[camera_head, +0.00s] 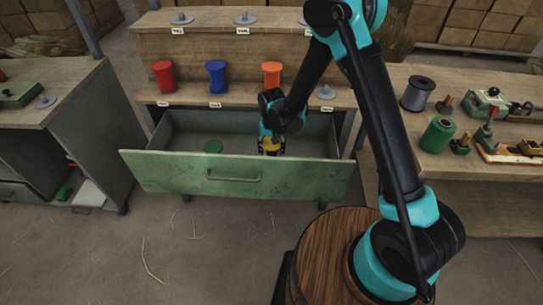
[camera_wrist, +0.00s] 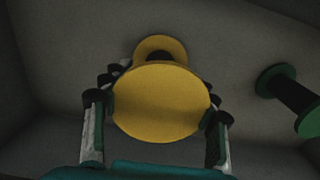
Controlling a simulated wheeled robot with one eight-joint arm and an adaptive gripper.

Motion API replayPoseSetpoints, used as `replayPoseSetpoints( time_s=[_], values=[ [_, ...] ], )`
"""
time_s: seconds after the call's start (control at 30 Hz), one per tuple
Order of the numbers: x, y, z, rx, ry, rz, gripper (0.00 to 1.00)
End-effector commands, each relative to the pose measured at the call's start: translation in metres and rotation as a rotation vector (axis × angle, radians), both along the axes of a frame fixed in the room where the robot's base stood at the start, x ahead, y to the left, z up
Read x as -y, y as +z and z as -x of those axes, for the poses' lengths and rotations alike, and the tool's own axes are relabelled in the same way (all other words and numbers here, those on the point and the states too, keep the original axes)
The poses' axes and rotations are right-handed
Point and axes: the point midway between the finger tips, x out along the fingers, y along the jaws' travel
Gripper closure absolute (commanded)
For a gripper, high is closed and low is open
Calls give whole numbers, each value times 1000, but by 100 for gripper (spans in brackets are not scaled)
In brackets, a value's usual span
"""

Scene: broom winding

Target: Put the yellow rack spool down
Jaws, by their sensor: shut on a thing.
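The yellow rack spool (camera_wrist: 160,103) is between the fingers of my gripper (camera_wrist: 158,122), which is shut on it. In the wrist view its round yellow end faces the camera, and its other end shows behind. In the head view the yellow spool (camera_head: 271,145) and my gripper (camera_head: 271,151) are inside the open green drawer (camera_head: 236,176), right of its middle. The drawer front hides the lower part of the gripper, so I cannot tell whether the spool touches the drawer floor.
A green and black spool (camera_wrist: 291,98) lies in the drawer; its green end (camera_head: 213,146) shows in the head view. Red (camera_head: 163,77), blue (camera_head: 216,77) and orange (camera_head: 271,74) spools stand on the shelf above. An empty peg base (camera_head: 325,92) is right of them. A workbench (camera_head: 455,165) stands right.

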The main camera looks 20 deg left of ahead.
Motion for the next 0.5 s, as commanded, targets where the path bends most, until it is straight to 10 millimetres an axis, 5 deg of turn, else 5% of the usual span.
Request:
replayPoseSetpoints(
  time_s=[0.23,0.5],
  values=[
    [0,-30,0,0,0,0,72],
    [0,-33,0,0,0,0,72]
  ],
)
